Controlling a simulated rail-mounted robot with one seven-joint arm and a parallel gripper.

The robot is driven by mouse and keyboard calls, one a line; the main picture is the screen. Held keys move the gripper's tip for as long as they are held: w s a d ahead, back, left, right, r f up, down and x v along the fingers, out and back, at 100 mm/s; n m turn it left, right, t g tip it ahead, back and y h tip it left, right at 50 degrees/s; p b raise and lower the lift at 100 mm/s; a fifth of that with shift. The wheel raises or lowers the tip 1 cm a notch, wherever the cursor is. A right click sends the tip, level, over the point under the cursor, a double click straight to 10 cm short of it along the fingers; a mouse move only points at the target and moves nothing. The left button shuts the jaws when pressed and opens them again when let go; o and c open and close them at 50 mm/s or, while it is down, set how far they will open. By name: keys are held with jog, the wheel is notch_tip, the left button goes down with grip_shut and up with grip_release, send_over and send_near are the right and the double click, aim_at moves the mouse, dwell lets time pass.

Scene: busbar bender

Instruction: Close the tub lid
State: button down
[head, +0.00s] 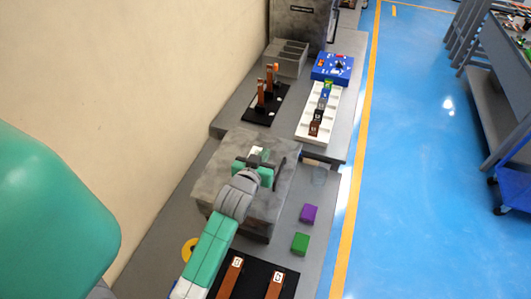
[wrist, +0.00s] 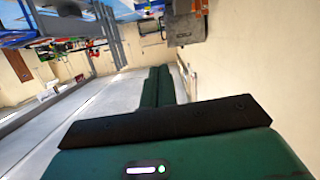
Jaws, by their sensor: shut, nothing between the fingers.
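A large grey worn-metal box (head: 225,178) sits on the bench in the middle of the head view, with a dark bar or handle (head: 280,160) at its right. I cannot tell whether this box is the tub or whether its top is a lid. A small, clear, rounded object (head: 319,175) stands right of it; a lid on it cannot be made out. My gripper (head: 258,153) is over the top of the grey box; contact cannot be judged. In the wrist view its green fingers (wrist: 159,88) are together, with nothing visible between them.
A purple block (head: 309,213) and a green block (head: 300,244) lie on the bench at right. A black board (head: 254,283) is in front. Behind are a white tray (head: 316,128), a blue box (head: 333,67) and a grey bin (head: 287,57). The wall is at left.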

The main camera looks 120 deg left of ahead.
jog(key=shift+w+f, duration=0.1)
jog(key=shift+f, duration=0.1)
dwell(0.4)
jog(key=p+v, duration=0.1)
jog(key=v, duration=0.9)
jog(key=shift+w, duration=0.25)
